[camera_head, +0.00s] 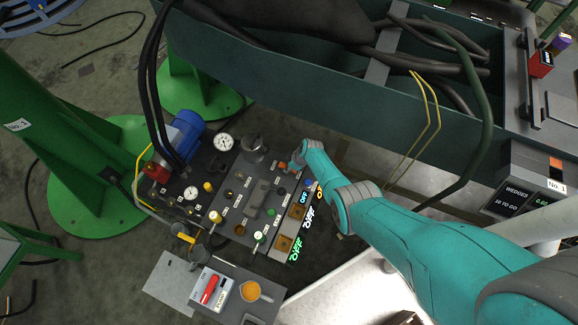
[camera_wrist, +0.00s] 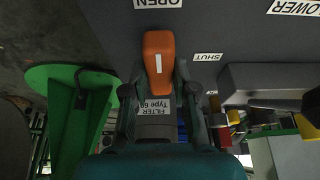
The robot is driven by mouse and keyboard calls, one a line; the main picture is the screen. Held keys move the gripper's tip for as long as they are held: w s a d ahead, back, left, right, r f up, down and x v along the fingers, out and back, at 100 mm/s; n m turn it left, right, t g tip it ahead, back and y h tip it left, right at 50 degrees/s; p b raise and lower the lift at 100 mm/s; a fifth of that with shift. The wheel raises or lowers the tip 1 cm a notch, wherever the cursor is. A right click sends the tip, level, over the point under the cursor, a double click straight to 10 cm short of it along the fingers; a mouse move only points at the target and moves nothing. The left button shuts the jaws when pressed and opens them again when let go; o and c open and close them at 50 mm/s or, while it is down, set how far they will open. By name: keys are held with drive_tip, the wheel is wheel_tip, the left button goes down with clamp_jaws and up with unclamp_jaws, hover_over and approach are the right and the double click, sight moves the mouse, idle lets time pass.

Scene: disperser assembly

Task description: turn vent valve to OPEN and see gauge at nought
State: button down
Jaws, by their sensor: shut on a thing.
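The vent valve's orange handle (camera_wrist: 158,50) has a white stripe and fills the middle of the wrist view. Its stripe lines up with the OPEN label (camera_wrist: 158,3), upside down at the top. The SHUT label (camera_wrist: 207,57) is off to the right. My gripper (camera_wrist: 158,92) is shut on the handle, with a finger on each side. In the head view my gripper (camera_head: 295,162) is at the panel's upper right, and a bit of orange handle (camera_head: 283,165) shows beside it.
The dark panel (camera_head: 222,228) carries several knobs and lit displays. A blue motor (camera_head: 182,133) with black hoses stands at its left. A teal trough edge (camera_head: 280,80) runs above my gripper.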

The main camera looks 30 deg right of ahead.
idle(0.3)
drive_tip(key=c, duration=0.9)
unclamp_jaws()
drive_tip(key=shift+r, duration=0.15)
drive_tip(key=shift+v, duration=5.85)
